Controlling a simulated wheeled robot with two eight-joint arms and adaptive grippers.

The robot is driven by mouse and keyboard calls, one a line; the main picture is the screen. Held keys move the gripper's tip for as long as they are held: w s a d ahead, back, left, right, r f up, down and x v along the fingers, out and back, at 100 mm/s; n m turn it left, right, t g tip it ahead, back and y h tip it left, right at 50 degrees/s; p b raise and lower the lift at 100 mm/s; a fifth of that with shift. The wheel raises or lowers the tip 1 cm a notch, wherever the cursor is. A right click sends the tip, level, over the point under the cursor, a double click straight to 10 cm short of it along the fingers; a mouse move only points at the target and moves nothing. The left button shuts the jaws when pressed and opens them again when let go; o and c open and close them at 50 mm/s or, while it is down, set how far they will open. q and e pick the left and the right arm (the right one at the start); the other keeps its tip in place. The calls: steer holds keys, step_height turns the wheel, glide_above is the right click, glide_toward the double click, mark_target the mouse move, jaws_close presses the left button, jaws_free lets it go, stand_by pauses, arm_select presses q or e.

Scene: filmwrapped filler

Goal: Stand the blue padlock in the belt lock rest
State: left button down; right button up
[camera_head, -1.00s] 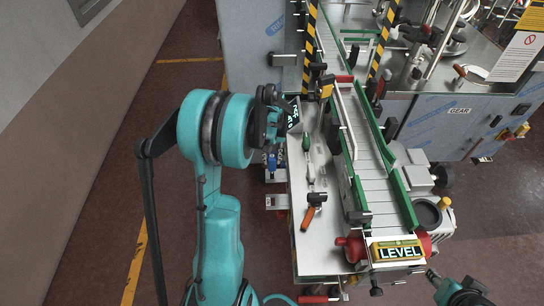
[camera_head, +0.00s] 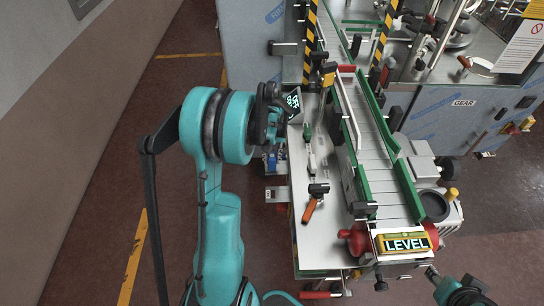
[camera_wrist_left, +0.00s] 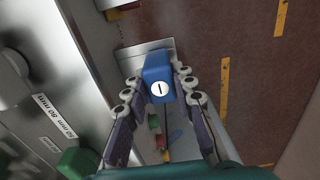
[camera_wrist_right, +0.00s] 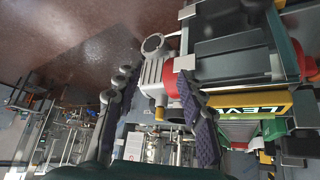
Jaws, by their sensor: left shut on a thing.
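The blue padlock (camera_wrist_left: 157,78), with a white round keyhole face, sits between the fingers of my left gripper (camera_wrist_left: 157,92) in the left wrist view. The gripper is shut on it. In the head view my left gripper (camera_head: 268,135) is at the left side of the conveyor bench, partly hidden by its own wrist. A metal bracket (camera_head: 276,194) juts from that side; I cannot tell whether it is the lock rest. A metal plate (camera_wrist_left: 142,52) lies just behind the padlock in the wrist view. My right gripper (camera_wrist_right: 160,105) is open and empty near the conveyor's front end.
The bench top (camera_head: 318,235) carries an orange-handled tool (camera_head: 309,210) and clamps. The conveyor belt (camera_head: 378,165) has green rails. A yellow level (camera_head: 404,243) lies at its front end. Open floor (camera_head: 180,110) is on the left.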

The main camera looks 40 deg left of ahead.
arm_select(q)
steer(key=shift+f+b, duration=0.3)
steer(key=shift+b, duration=0.05)
stand_by(0.7)
steer(key=c, duration=1.2)
jaws_free()
steer(key=shift+r, duration=0.1)
step_height(320, 180, up, 12)
steer(key=shift+f, duration=0.1)
steer(key=shift+d, duration=0.1)
